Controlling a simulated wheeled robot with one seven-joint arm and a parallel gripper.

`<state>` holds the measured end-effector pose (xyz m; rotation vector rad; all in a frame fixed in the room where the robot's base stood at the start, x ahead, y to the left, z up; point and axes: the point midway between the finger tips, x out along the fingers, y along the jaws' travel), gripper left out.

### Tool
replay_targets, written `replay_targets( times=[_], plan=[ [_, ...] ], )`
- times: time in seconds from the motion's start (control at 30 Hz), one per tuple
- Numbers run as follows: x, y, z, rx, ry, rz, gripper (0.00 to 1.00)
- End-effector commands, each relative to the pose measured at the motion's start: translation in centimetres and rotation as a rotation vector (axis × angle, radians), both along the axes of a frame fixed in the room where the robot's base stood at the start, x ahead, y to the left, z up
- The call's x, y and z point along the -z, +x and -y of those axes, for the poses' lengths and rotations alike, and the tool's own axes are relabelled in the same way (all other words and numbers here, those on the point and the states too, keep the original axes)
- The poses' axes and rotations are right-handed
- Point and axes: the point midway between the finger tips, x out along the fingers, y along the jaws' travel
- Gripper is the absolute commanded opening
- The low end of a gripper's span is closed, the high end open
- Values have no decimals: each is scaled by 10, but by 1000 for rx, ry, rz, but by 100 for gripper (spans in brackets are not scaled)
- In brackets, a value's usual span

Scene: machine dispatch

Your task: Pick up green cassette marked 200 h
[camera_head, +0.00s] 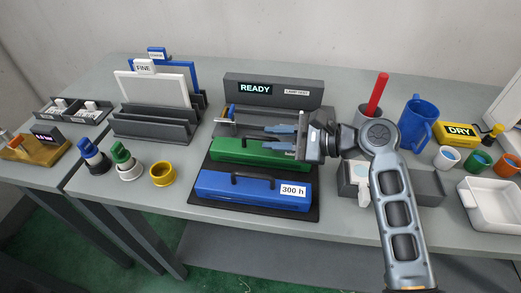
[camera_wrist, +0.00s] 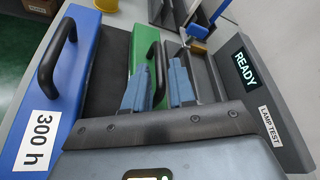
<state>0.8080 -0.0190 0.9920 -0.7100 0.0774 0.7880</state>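The green cassette (camera_head: 232,151) lies on a dark tray behind the blue cassette (camera_head: 225,186), which is marked 300 h. My gripper (camera_head: 266,137) is open above the green cassette and points left along it. In the wrist view, the green cassette (camera_wrist: 143,40) has a black handle (camera_wrist: 157,72) that appears between my two spread fingers (camera_wrist: 158,62). I cannot tell whether the fingers are at handle height, and I see no contact. No readable mark shows on the green cassette; its right end is hidden by my gripper.
The blue cassette (camera_wrist: 75,60) lies close beside the green one. A grey READY panel (camera_head: 272,90) stands behind. A rack with white and blue plates (camera_head: 158,88) is left; a blue mug (camera_head: 416,124) and white tray (camera_head: 490,205) are right.

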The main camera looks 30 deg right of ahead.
Motion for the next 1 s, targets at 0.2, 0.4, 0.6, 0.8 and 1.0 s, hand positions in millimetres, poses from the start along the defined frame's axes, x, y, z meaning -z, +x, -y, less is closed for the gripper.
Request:
replay_targets(
  times=[0.2,0.4,0.6,0.8,1.0],
  plan=[
    [8,19,-16,0,1,-1,25],
    [10,22,-19,0,0,0,25],
    [10,21,-19,0,0,0,14],
    [10,21,-18,0,0,0,0],
    [10,21,-18,1,-1,0,0]
  ],
)
